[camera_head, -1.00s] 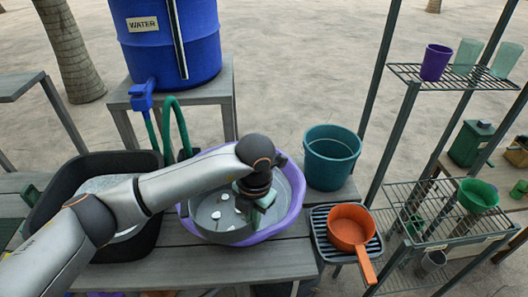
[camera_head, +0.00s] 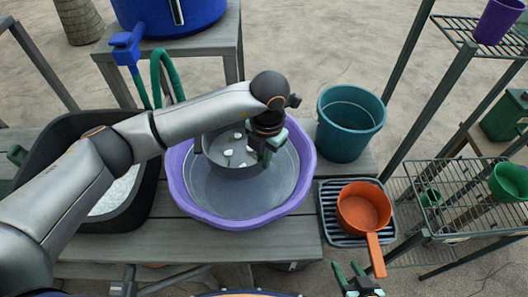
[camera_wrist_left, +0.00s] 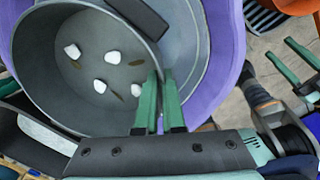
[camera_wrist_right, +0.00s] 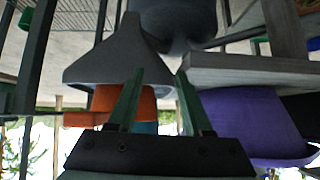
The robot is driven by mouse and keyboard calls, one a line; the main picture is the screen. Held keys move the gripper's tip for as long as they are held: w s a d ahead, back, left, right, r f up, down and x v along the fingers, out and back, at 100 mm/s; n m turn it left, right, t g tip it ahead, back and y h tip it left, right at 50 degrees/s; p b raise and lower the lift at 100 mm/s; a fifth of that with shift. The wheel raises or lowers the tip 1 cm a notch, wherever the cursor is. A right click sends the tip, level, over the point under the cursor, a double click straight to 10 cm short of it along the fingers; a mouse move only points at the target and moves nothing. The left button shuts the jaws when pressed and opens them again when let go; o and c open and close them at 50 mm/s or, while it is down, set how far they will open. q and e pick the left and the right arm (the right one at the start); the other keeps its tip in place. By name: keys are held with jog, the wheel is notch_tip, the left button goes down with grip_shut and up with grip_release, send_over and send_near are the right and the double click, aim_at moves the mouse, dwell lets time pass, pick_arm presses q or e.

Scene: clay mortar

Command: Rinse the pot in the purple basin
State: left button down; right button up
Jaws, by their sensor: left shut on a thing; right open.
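The grey pot (camera_head: 230,160) holds several white bits and a few brown specks, clearer in the left wrist view (camera_wrist_left: 60,95). It is at the back of the purple basin (camera_head: 178,190), partly hidden by my left arm. I cannot tell whether it touches the basin's grey inside. My left gripper (camera_head: 268,148) is shut on the pot's rim, as the left wrist view shows (camera_wrist_left: 160,100). My right gripper (camera_head: 355,278) is open and empty at the bottom edge, in front of the orange saucepan; its fingers also show in the right wrist view (camera_wrist_right: 157,85).
An orange saucepan (camera_head: 362,208) sits on a ribbed rack (camera_head: 330,215) right of the basin. A teal bucket (camera_head: 350,125) stands behind it. A black tub (camera_head: 140,205) lies to the left. A blue barrel with a tap (camera_head: 128,45) is behind. Wire shelves (camera_head: 465,200) stand at right.

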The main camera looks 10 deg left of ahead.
pick_arm(q)
notch_tip(320, 180, down, 12)
jog(key=b, duration=0.7)
jog(key=shift+r, duration=0.2)
jog(key=shift+w+f, duration=0.1)
jog(key=shift+f, duration=0.2)
jog(key=shift+f+b, duration=0.2)
jog(key=shift+b, duration=0.2)
jog(key=shift+f+b, duration=0.4)
jog(key=shift+f, duration=0.05)
jog(key=shift+r, duration=0.2)
